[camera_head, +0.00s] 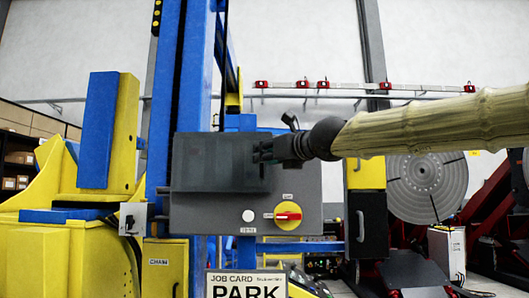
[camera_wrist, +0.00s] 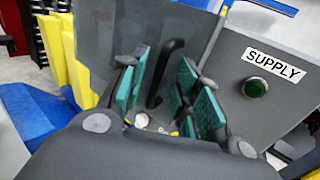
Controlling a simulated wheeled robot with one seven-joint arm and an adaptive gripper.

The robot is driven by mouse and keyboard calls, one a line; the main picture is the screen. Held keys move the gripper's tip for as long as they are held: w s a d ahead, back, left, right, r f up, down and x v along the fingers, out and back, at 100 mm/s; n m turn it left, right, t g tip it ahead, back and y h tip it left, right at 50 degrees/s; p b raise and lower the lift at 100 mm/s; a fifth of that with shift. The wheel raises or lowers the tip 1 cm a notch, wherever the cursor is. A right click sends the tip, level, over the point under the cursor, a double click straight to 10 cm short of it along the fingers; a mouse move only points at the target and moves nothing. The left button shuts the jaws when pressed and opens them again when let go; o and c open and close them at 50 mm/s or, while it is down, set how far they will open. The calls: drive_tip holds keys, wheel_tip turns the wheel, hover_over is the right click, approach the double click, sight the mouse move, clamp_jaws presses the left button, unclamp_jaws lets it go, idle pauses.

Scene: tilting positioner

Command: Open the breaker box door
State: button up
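The grey breaker box (camera_head: 300,215) is fixed in front of the blue column. Its darker door (camera_head: 212,160) covers the upper left part; I cannot tell whether it is slightly ajar. My gripper (camera_head: 262,153) reaches in from the right to the door's right side. In the wrist view, my gripper (camera_wrist: 165,92) has its teal-padded fingers apart. A black curved handle (camera_wrist: 168,68) on the door (camera_wrist: 105,35) shows between the fingers, with visible gaps to both pads.
A red and yellow rotary switch (camera_head: 288,215) and a white round button (camera_head: 248,216) sit below the door. A green lamp (camera_wrist: 254,88) under a SUPPLY label (camera_wrist: 274,66) is right of the fingers. A job card sign (camera_head: 245,285) stands below; yellow and blue machinery (camera_head: 95,130) is left.

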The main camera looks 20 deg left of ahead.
drive_tip(key=shift+w+a, duration=0.4)
drive_tip(key=shift+a, duration=0.05)
clamp_jaws()
drive_tip(key=shift+s+f, duration=0.1)
drive_tip(key=shift+s, duration=0.1)
